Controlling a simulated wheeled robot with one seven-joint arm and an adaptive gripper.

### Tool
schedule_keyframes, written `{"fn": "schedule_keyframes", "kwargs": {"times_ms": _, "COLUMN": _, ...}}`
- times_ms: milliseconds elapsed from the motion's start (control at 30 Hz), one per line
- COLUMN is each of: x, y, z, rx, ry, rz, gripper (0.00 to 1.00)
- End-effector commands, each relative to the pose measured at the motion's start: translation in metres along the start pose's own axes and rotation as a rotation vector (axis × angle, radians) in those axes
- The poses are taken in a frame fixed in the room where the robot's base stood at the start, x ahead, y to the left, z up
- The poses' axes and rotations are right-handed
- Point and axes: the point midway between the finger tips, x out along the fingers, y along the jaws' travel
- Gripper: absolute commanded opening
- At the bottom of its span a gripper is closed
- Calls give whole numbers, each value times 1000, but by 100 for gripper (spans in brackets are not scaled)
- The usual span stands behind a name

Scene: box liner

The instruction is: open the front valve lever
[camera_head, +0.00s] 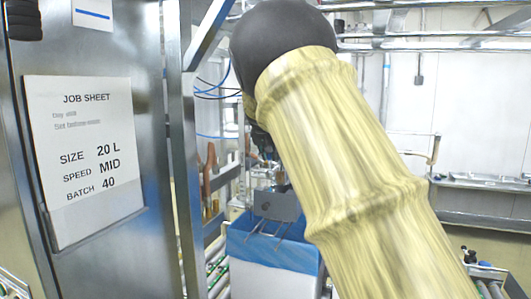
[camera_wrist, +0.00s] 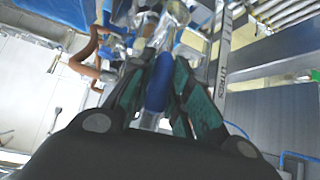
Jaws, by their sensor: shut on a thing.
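In the wrist view a blue-sleeved handle (camera_wrist: 157,88), which looks like the valve lever, stands between the dark, green-padded fingers of my gripper (camera_wrist: 160,68). The fingers are shut on it. A bare metal part of the handle shows beyond the sleeve toward the palm. The shiny metal fittings (camera_wrist: 138,20) at its far end are blurred, so I cannot tell how far the lever is turned. In the head view my arm covers most of the middle and hides the lever and the fingers.
Under the machine in the head view stands a white box with a blue liner (camera_head: 270,250), below a grey plate with prongs (camera_head: 276,206). A copper-coloured pipe (camera_wrist: 88,50) is left of my fingers in the wrist view. A steel cabinet with a job sheet (camera_head: 90,150) is at left.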

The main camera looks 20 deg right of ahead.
Motion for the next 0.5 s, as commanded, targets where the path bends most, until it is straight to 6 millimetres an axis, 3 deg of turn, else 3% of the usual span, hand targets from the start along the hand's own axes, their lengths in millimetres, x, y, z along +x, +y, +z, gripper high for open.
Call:
{"fn": "schedule_keyframes", "kwargs": {"times_ms": 33, "x": 6, "y": -3, "z": 9, "rx": -3, "ry": -16, "rz": 1, "gripper": 0}}
{"fn": "schedule_keyframes", "kwargs": {"times_ms": 133, "x": 7, "y": -1, "z": 9, "rx": -3, "ry": -17, "rz": 1, "gripper": 0}}
{"fn": "schedule_keyframes", "kwargs": {"times_ms": 167, "x": 7, "y": -1, "z": 9, "rx": -3, "ry": -17, "rz": 1, "gripper": 24}}
{"fn": "schedule_keyframes", "kwargs": {"times_ms": 267, "x": 6, "y": 0, "z": 7, "rx": -2, "ry": -13, "rz": 1, "gripper": 41}}
{"fn": "schedule_keyframes", "kwargs": {"times_ms": 500, "x": 4, "y": 2, "z": 3, "rx": -1, "ry": -7, "rz": 1, "gripper": 41}}
